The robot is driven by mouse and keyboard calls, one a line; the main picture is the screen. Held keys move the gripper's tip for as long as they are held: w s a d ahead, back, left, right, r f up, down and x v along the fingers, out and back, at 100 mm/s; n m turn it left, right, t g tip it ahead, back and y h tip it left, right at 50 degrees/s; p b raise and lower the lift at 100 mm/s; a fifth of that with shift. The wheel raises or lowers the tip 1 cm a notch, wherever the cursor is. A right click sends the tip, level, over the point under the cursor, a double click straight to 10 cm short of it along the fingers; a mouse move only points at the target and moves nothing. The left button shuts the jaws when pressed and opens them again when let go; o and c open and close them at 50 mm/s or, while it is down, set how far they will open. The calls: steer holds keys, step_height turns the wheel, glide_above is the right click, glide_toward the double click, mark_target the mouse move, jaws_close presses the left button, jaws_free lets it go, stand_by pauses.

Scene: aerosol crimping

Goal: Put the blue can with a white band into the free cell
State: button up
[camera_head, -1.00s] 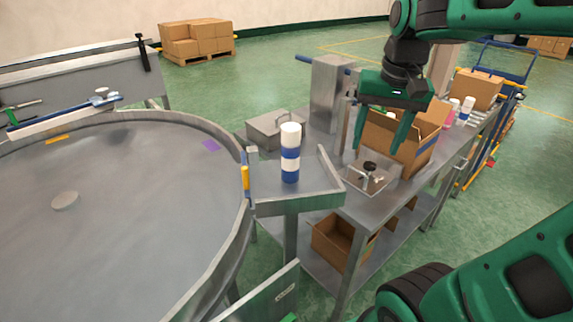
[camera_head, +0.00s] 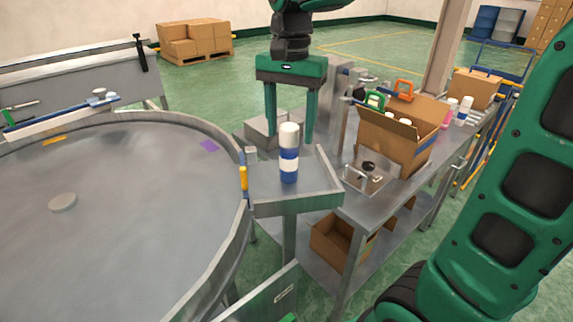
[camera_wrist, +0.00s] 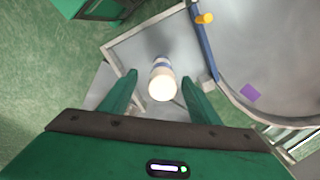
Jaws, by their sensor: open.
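The blue can with a white band (camera_head: 289,162) stands upright on a small raised-edge metal shelf (camera_head: 300,205) beside the round table. Its top is white. In the wrist view the can (camera_wrist: 162,82) appears between my fingers, seen from above, beyond the fingertips. My gripper (camera_head: 291,138) is open and empty, pointing down, and in the head view it is behind and above the can. In the wrist view my gripper (camera_wrist: 160,85) has one finger on each side of the can, with gaps. An open cardboard box (camera_head: 392,140) stands on the bench; its inside is mostly hidden, and no free cell can be made out.
The large round metal table (camera_head: 150,220) fills the left. A metal fixture with a black knob (camera_head: 369,172) and a grey lidded box (camera_head: 262,130) are on the bench near the shelf. White bottles (camera_head: 464,110) stand farther right. A blue strip edges the shelf in the wrist view.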

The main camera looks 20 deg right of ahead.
mark_target(289, 153)
steer(key=shift+w+f, duration=0.2)
steer(key=shift+f, duration=1.8)
steer(key=shift+w+f, duration=0.2)
steer(key=shift+f, duration=1.75)
steer(key=c, duration=1.3)
steer(key=shift+c, duration=0.2)
steer(key=shift+r, duration=0.1)
